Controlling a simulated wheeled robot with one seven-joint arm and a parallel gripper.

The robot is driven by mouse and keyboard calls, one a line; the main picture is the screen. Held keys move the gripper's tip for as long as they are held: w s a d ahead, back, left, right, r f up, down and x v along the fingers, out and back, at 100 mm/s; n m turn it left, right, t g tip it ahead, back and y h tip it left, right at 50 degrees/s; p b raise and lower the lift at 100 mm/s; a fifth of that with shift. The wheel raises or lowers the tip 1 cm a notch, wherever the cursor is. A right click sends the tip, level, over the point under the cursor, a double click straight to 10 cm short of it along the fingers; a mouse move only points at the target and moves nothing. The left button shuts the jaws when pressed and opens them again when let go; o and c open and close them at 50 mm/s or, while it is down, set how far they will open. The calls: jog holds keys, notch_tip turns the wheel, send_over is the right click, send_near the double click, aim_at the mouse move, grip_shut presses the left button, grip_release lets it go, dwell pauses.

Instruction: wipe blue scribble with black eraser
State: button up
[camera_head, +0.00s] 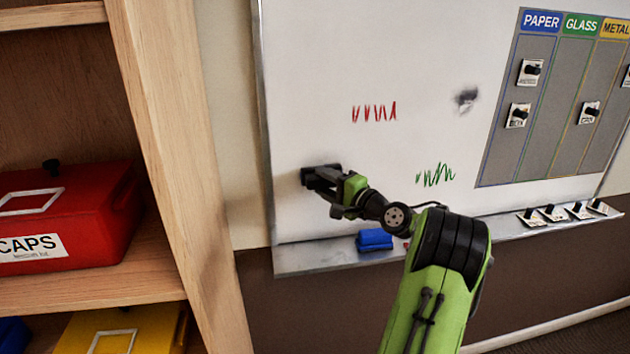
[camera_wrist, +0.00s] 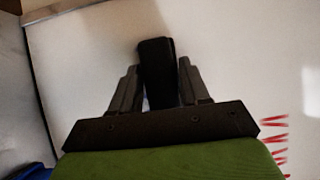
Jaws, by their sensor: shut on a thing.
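My gripper (camera_head: 326,182) is shut on the black eraser (camera_head: 307,176) at the lower left of the whiteboard (camera_head: 320,60). In the wrist view the black eraser (camera_wrist: 157,75) sits between the two fingers of my gripper (camera_wrist: 160,80), its face towards the board. It appears to be against the board, though I cannot be sure of contact. No blue scribble shows clearly; a faint bluish trace is beside the eraser in the wrist view, and the rest there is hidden. A red scribble (camera_head: 374,113) is above and right of my gripper, and a green scribble (camera_head: 435,175) is to its right.
A blue eraser (camera_head: 374,240) lies on the tray (camera_head: 310,258) below the board. A dark smudge (camera_head: 466,99) marks the board. A sorting chart (camera_head: 545,110) with magnets is at right. A wooden shelf (camera_head: 180,150) with a red box (camera_head: 70,215) stands at left.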

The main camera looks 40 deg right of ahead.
jog(key=shift+s+d+f+p, duration=0.1)
jog(key=shift+s+d+p, duration=0.5)
jog(key=shift+d+p, duration=0.25)
jog(key=shift+s+d+p, duration=0.6)
jog(key=shift+d+p, duration=0.15)
jog(key=shift+d, duration=0.2)
jog(key=shift+w+a+b, duration=0.9)
jog(key=shift+w+a, duration=2.3)
jog(key=shift+a, duration=1.5)
jog(key=shift+s+d+r+p, duration=0.1)
jog(key=shift+s+d+p, duration=0.2)
jog(key=shift+s+d, duration=0.55)
jog(key=shift+s+d+r+p, duration=0.1)
jog(key=shift+s+d+p, duration=0.3)
jog(key=shift+d, duration=0.75)
jog(key=shift+s+d+r+p, duration=0.1)
jog(key=shift+s+d+p, duration=0.05)
jog(key=shift+s+d, duration=0.75)
jog(key=shift+s+d+p, duration=0.5)
jog(key=shift+d+p, duration=0.1)
jog(key=shift+d, duration=0.2)
jog(key=shift+s+d+p, duration=0.45)
jog(key=shift+d+p, duration=0.15)
jog(key=shift+d, duration=0.2)
jog(key=w+a+b, duration=0.2)
jog(key=w+a, duration=0.4)
jog(key=a, duration=0.3)
